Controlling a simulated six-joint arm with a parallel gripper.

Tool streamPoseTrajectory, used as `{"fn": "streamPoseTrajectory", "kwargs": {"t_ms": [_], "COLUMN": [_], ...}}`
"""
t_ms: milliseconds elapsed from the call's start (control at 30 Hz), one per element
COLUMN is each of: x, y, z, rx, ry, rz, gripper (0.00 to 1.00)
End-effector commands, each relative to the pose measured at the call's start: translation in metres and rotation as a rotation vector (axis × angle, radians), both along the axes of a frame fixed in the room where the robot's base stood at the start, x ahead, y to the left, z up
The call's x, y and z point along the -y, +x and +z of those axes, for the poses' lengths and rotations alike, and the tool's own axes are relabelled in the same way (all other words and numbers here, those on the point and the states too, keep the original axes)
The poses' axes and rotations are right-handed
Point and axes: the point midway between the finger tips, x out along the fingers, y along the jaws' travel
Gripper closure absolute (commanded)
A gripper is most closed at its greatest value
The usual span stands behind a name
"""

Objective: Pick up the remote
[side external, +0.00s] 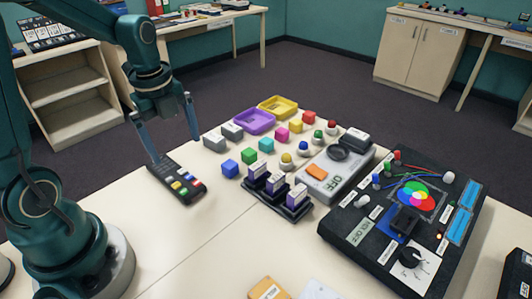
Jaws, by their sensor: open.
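The remote (178,182) is a dark, slim handset with several coloured buttons. It lies on the pale table at the left, slanting from upper left to lower right. My gripper (176,150) is open, pointing down above the remote's far end. Its left finger appears beside or in front of the remote's upper end, and its right finger is to the right, apart from the remote. I cannot tell whether the left finger touches it. Nothing is between the fingers that I can see held.
Grey blocks (215,141) stand just right of the right finger. A blue cube (231,169), other coloured blocks, a purple tray (254,121) and a yellow tray (278,107) lie farther right. A black stand (277,196) and a black panel (400,225) follow.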

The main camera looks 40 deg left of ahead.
Motion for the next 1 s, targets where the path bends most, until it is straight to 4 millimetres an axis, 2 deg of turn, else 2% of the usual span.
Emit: {"fn": "streamPoseTrajectory", "kwargs": {"t_ms": [33,200,367,600,800,1000], "x": [-0.007,-0.017,-0.019,-0.019,-0.019,-0.019], "y": [-0.003,-0.012,-0.014,-0.014,-0.014,-0.013], "z": [-0.01,-0.027,-0.039,-0.068,-0.079,-0.079], "rx": [-0.033,-0.092,-0.101,-0.1,-0.097,-0.096], "ry": [-0.016,-0.05,-0.055,-0.054,-0.053,-0.053], "rz": [0.027,0.086,0.099,0.098,0.098,0.098], "gripper": [0.0,0.0,0.0,0.0,0.0,0.0]}}
